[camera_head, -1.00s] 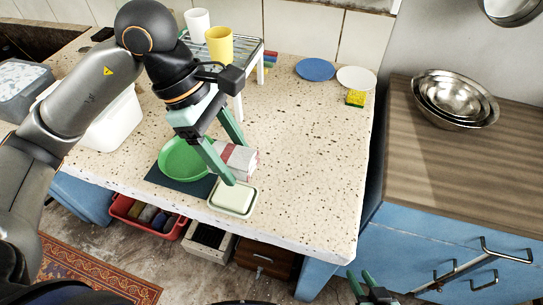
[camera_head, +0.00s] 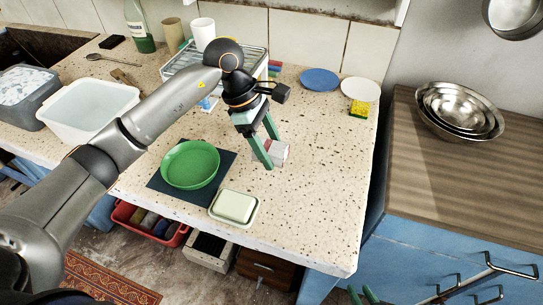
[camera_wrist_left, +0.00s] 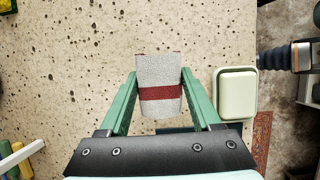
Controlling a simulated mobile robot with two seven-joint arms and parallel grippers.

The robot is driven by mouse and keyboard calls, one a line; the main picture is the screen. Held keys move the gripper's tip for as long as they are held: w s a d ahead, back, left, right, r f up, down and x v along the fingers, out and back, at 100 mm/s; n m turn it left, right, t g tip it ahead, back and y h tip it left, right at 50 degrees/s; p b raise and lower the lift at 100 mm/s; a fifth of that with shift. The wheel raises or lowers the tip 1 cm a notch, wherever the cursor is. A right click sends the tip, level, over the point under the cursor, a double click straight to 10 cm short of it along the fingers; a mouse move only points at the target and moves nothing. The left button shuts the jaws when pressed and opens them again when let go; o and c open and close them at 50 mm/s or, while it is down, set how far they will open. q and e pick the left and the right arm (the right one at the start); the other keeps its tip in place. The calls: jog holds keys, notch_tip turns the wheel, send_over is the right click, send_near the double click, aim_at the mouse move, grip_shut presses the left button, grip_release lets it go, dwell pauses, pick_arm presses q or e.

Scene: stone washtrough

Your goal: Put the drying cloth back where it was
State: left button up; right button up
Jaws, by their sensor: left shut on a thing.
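The drying cloth (camera_head: 280,153) is a folded grey-white cloth with a dark red stripe. In the left wrist view the cloth (camera_wrist_left: 159,75) lies between both green fingers. My left gripper (camera_head: 269,153) is shut on it, over the counter right of the green plate (camera_head: 190,164). I cannot tell whether the cloth touches the counter. My left fingers hide part of it in the head view. My right gripper (camera_head: 362,295) shows only its green fingertips at the bottom edge, apart and empty.
The plate is on a dark mat (camera_head: 160,186). A soap dish (camera_head: 233,208) sits at the front edge. A rack (camera_head: 180,62) with cups stands behind my left arm. A blue plate (camera_head: 320,79), white plate (camera_head: 360,89) and sponge (camera_head: 358,109) are at the back. The counter's right part is clear.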

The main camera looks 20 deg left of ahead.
aim_at(271, 157)
pick_arm(q)
jog(key=shift+w+f, duration=0.2)
jog(key=shift+f, duration=0.05)
notch_tip(271, 157, down, 3)
jog(key=shift+w+f, duration=0.1)
pick_arm(e)
jog(key=shift+w+r, duration=0.2)
jog(key=shift+w, duration=0.15)
pick_arm(q)
jog(key=shift+f, duration=0.2)
jog(key=o, duration=1.2)
pick_arm(e)
jog(key=shift+s+f, duration=0.15)
